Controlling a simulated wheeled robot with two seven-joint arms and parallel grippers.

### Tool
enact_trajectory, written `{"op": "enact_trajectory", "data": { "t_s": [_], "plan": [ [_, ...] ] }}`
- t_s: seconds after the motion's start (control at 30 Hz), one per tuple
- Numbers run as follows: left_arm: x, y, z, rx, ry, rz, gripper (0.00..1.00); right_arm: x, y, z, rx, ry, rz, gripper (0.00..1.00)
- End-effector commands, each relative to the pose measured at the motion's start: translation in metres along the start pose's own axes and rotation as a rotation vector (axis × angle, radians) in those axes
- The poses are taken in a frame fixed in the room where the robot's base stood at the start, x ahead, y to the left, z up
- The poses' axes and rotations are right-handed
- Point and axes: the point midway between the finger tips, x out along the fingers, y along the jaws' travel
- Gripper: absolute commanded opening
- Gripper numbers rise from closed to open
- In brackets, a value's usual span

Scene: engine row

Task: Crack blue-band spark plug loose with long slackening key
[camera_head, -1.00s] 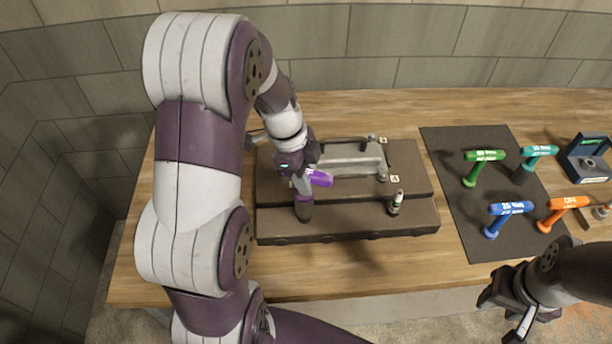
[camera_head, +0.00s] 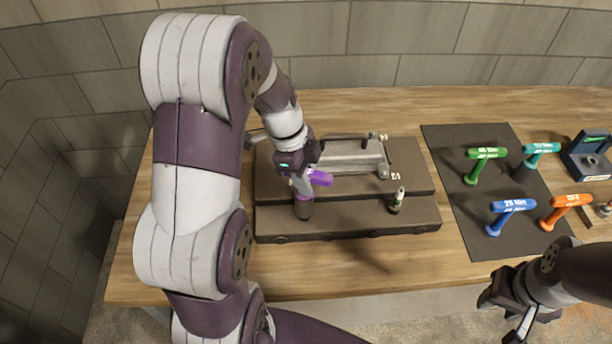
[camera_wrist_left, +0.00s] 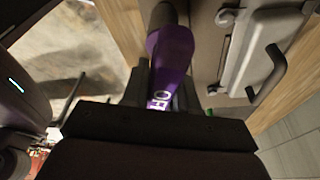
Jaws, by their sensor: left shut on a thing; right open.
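A purple T-handled key (camera_head: 319,178) stands upright on the left part of the dark engine block (camera_head: 345,221). My left gripper (camera_head: 300,181) is shut on the purple key, with the key's lower end (camera_head: 304,209) down on the block's front step. The key also fills the middle of the left wrist view (camera_wrist_left: 172,58). What sits under the key is hidden. A spark plug with a green band (camera_head: 397,199) stands at the right of the front step. No blue band shows. My right gripper (camera_head: 505,305) is open and empty, off the table's front edge at the lower right.
A dark mat (camera_head: 455,195) on the right holds green (camera_head: 486,154), teal (camera_head: 541,149), blue (camera_head: 511,206) and orange (camera_head: 571,201) T-handled keys. A blue device (camera_head: 591,158) stands beyond it. A grey cover with a dark handle (camera_head: 354,158) lies on the block.

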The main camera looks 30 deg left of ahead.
Motion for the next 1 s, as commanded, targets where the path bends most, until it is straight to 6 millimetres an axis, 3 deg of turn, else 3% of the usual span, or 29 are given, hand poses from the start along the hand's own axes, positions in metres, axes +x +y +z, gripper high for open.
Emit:
{"op": "enact_trajectory", "data": {
  "t_s": [1.0],
  "plan": [
    [-0.0006, -0.0001, -0.0004, 0.001, 0.000, -0.001, 0.00, 0.0072, 0.0000, 0.0009, 0.000, 0.000, 0.000, 0.43]
  ]
}}
